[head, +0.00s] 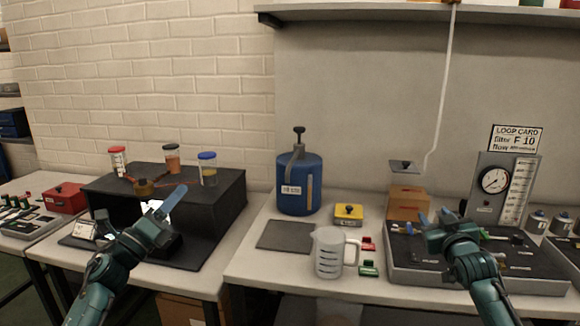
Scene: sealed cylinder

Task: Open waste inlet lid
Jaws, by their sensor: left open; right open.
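No part in the head view is clearly marked as the waste inlet lid, so I cannot tell which it is. A blue cylinder tank (298,188) with a black T-handle on top and a small label stands upright on the right bench. A brown box (408,204) with a dark flat plate (404,167) above it stands further right. My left gripper (143,205) is open and empty in front of the black stand on the left bench. My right gripper (443,212) is open and empty over the back left part of the grey tray, right of the brown box.
A black stand (222,190) with several capped jars is at left. A measuring jug (329,255), a yellow-topped box (348,214) and a dark mat (286,236) lie before the tank. The grey tray (400,277) holds small parts; a gauge panel (495,180) stands behind.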

